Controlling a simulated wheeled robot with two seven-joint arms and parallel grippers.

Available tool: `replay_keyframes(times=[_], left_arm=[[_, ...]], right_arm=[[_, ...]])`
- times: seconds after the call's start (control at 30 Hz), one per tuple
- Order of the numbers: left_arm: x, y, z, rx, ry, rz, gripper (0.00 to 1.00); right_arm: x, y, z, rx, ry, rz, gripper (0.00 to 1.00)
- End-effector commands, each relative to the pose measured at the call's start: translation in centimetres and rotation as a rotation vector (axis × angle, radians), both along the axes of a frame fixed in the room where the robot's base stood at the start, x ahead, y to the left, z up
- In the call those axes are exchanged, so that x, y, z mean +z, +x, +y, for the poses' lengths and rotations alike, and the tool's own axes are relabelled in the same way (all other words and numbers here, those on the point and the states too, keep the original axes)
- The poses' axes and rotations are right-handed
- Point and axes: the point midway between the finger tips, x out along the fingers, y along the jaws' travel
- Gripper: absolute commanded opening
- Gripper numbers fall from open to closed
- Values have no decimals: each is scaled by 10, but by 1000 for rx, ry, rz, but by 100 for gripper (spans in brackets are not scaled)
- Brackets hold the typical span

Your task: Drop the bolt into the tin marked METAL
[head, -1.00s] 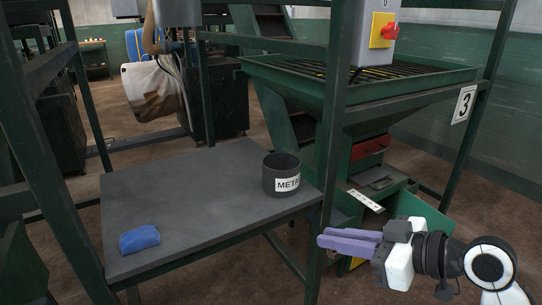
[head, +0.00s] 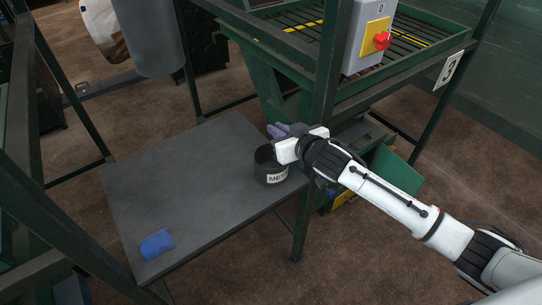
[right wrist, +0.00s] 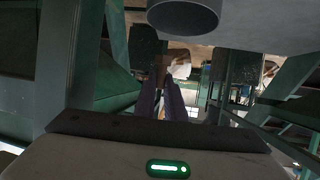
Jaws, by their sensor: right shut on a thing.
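The tin marked METAL (head: 268,168) is a dark, open cylinder with a white label, upright near the right edge of the grey table. My right gripper (head: 277,130) has purple fingers and is just behind and above the tin, not over its mouth. In the right wrist view its fingers (right wrist: 160,97) are close together. They are shut on the bolt, but the bolt itself is too dark and small to make out there. My left gripper is out of view.
A blue cloth-like bundle (head: 156,243) lies on the table's (head: 195,185) near left corner. A green frame post (head: 322,110) stands close to the right of my gripper. A grey cylinder (head: 155,38) hangs at the upper left. The table's middle is clear.

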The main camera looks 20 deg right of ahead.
Motion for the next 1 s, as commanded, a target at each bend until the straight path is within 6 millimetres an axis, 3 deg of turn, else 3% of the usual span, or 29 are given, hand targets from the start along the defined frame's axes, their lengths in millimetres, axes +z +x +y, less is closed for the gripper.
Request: replay_keyframes(times=[0.23, 0.5, 0.87, 0.9, 1.0], left_arm=[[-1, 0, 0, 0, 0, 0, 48], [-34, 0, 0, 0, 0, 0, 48], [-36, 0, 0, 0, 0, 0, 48], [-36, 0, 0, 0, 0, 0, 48], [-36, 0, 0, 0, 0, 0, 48]], right_arm=[[-22, -1, 0, 0, -1, 3, 0], [-56, 0, 0, 0, 0, 0, 0], [-58, 0, 0, 0, 0, 0, 0], [-58, 0, 0, 0, 0, 0, 15], [-58, 0, 0, 0, 0, 0, 32]])
